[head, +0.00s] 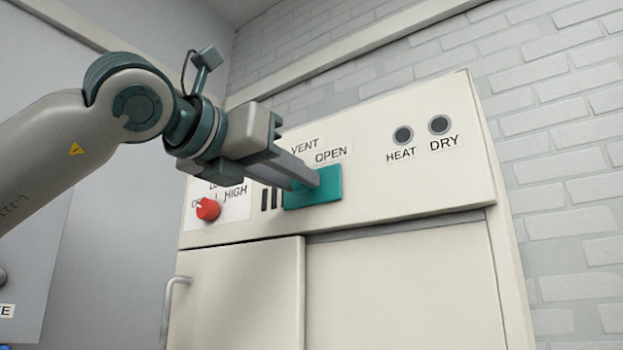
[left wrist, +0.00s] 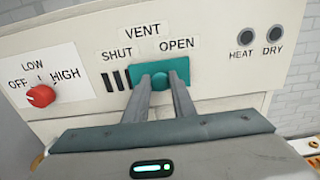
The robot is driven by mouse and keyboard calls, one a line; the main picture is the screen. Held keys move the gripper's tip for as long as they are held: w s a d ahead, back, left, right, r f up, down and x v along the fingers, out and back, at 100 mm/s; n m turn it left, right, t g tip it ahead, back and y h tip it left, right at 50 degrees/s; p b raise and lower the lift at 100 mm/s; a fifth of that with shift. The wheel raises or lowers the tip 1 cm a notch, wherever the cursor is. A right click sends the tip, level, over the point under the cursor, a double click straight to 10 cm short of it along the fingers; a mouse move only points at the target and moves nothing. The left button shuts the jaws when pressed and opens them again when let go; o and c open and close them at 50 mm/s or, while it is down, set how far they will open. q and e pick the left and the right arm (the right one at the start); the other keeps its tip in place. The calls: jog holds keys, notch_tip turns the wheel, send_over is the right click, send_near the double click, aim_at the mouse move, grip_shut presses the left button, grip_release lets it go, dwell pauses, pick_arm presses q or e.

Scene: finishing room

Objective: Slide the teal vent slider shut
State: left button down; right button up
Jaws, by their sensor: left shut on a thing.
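The teal vent slider (head: 328,186) is a flat plate on the upper panel of the cream cabinet, under the VENT and OPEN labels. It also shows in the left wrist view (left wrist: 180,68), with a small teal knob (left wrist: 160,81) on it. Dark vent slots (left wrist: 116,80) show uncovered to its left, under the SHUT label. My left gripper (head: 312,182) reaches in from the left with its fingers at the slider. In the left wrist view its fingers (left wrist: 160,84) are shut on the knob. My right gripper is in neither view.
A red knob (head: 207,209) with OFF, LOW and HIGH marks sits left of the slots. Two dark round buttons, HEAT (head: 403,135) and DRY (head: 439,125), are at the right. Below the panel are cabinet doors, the left one with a metal handle (head: 170,305).

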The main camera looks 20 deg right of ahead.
pick_arm(q)
jog(key=w+a, duration=0.1)
jog(key=w, duration=0.1)
jog(key=w+a, duration=0.1)
jog(key=a, duration=0.1)
jog(key=w+a, duration=0.1)
jog(key=w, duration=0.1)
jog(key=shift+w+a, duration=0.25)
jog(key=shift+w, duration=0.1)
jog(key=shift+s+d+r, duration=0.15)
jog(key=shift+s+r, duration=0.05)
jog(key=shift+s, duration=0.05)
jog(key=c, duration=1.5)
grip_release()
jog(key=shift+w, duration=0.15)
jog(key=shift+c, duration=0.2)
jog(key=shift+w+a+f, duration=0.1)
jog(key=shift+a+f, duration=0.05)
jog(key=shift+a, duration=0.05)
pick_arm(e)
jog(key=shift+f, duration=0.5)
pick_arm(q)
jog(key=shift+s+b, duration=0.2)
jog(key=shift+b, duration=0.15)
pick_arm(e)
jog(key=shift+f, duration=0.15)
